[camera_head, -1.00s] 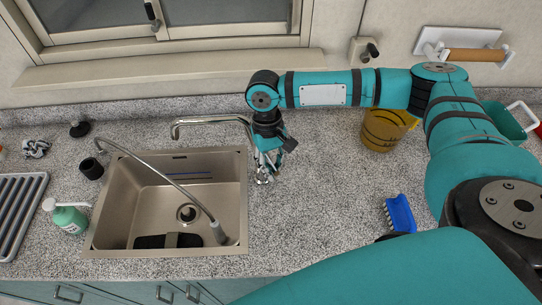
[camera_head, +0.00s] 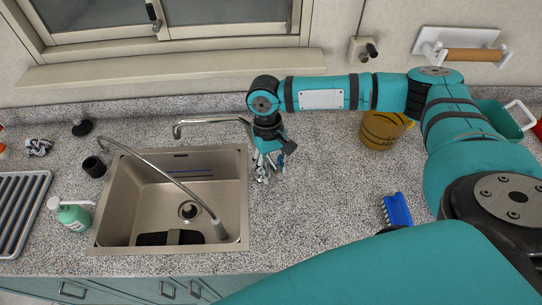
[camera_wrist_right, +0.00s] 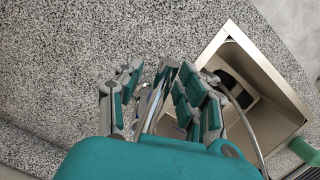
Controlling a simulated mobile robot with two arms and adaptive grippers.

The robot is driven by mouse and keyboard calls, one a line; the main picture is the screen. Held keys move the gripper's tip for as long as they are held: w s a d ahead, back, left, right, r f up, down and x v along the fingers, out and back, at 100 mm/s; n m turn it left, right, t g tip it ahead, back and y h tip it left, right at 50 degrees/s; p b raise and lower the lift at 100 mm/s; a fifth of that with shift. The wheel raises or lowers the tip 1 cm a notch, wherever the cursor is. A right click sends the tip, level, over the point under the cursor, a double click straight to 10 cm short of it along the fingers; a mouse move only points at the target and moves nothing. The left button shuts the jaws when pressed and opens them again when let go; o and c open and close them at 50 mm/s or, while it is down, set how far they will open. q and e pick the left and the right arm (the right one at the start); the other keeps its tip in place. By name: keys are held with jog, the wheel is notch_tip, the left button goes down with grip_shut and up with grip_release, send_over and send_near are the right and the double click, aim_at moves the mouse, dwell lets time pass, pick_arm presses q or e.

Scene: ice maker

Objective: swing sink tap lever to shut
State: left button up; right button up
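The chrome sink tap has its curved spout (camera_head: 205,121) reaching left along the back of the steel sink. Its base and lever are mostly hidden by my right gripper (camera_head: 266,172) at the sink's right edge. In the right wrist view, my right gripper's teal-and-grey fingers (camera_wrist_right: 161,92) stand apart, with chrome tap parts (camera_wrist_right: 152,105) showing between them. I cannot tell which part is the lever, or whether a finger touches it. My left gripper is not in view.
The steel sink (camera_head: 246,215) holds a dark item at its bottom, and a thin curved hose (camera_head: 165,172) arches over it. A soap bottle (camera_head: 73,215) stands left. A yellow-brown container (camera_head: 381,130) and blue brush (camera_head: 397,210) are right. Counter between is clear.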

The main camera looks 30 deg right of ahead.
aim_at(272, 162)
jog(key=shift+p+v, duration=0.6)
jog(key=shift+v, duration=2.9)
